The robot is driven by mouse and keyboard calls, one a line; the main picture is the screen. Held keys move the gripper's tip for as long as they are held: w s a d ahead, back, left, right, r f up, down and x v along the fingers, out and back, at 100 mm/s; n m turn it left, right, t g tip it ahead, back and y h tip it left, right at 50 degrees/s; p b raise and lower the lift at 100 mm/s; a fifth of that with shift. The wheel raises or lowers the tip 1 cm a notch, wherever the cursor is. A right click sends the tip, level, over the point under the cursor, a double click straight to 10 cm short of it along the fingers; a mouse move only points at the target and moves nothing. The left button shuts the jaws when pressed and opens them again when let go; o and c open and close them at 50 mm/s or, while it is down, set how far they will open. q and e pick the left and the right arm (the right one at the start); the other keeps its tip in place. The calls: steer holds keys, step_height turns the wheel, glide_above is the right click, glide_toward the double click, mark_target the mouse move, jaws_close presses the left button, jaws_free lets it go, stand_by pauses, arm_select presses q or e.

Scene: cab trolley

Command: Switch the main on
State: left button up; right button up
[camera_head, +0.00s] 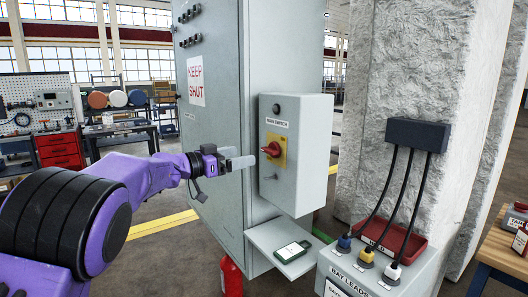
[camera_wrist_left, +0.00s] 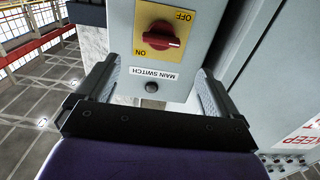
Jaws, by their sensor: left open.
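The main switch is a red rotary knob (camera_head: 271,149) on a yellow plate (camera_head: 281,158), on the front of a grey box (camera_head: 310,130). In the left wrist view, upside down, the knob (camera_wrist_left: 162,36) lies roughly crosswise, its marked end to the right. OFF is printed at the plate's top right there and ON at its lower left. My left gripper (camera_head: 240,160) is open and empty, fingers toward the box, apart from the knob. In the wrist view its fingers (camera_wrist_left: 156,75) stand wide, with the knob beyond them. My right gripper is not in view.
A tall grey cabinet (camera_head: 215,60) with a KEEP SHUT sign stands beside the box. A small shelf (camera_head: 275,241) below holds a dark green device (camera_head: 292,252). A red extinguisher (camera_head: 231,277) stands below. A lead box (camera_head: 380,270) with cables is at the right.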

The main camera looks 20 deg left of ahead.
mark_target(266, 152)
arm_select(q)
steer(key=p+x, duration=0.3)
steer(key=x, duration=0.6)
steer(key=shift+w+d+f, duration=0.2)
steer(key=shift+w, duration=0.15)
steer(key=c, duration=1)
